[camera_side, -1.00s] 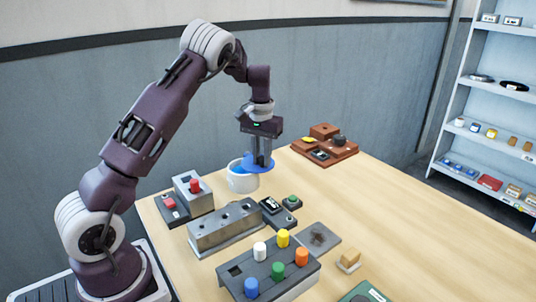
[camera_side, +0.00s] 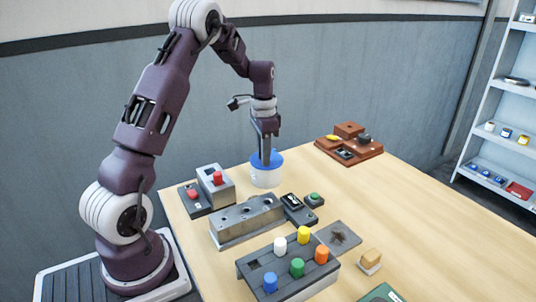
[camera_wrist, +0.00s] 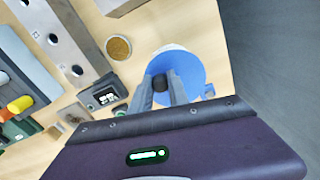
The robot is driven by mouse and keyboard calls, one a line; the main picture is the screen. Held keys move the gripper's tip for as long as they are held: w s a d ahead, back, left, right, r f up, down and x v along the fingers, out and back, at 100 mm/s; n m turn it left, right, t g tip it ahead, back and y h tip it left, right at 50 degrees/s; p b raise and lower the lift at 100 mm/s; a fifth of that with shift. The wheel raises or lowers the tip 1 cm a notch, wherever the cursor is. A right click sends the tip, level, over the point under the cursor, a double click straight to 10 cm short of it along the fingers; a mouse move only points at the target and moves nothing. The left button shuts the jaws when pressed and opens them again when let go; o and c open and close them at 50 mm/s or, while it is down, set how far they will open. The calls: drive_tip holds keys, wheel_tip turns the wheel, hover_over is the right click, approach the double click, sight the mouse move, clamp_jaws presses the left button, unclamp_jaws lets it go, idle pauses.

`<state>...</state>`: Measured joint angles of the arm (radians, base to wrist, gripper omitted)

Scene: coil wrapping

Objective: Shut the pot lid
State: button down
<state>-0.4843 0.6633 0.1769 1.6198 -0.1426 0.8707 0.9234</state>
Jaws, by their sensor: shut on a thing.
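The white pot (camera_side: 265,179) stands on the table near the back edge in the side view. The round blue lid (camera_side: 276,159) lies across the top of the pot and appears level with its rim. In the wrist view the blue lid (camera_wrist: 185,65) fills the space beyond the fingers, with a dark knob (camera_wrist: 160,83) at its middle. My gripper (camera_side: 266,162) points straight down over the pot and is shut on the lid's knob. In the wrist view my gripper (camera_wrist: 162,88) has one finger on each side of the knob. The pot's inside is hidden.
A rack of coloured pegs (camera_side: 288,268) is nearer. A brown tray (camera_side: 349,150) lies back right. The table's right side is clear.

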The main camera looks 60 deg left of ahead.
drive_tip(key=shift+s+a, duration=0.1)
drive_tip(key=shift+a, duration=0.05)
idle(0.4)
drive_tip(key=c, duration=1.3)
unclamp_jaws()
drive_tip(key=shift+o, duration=0.2)
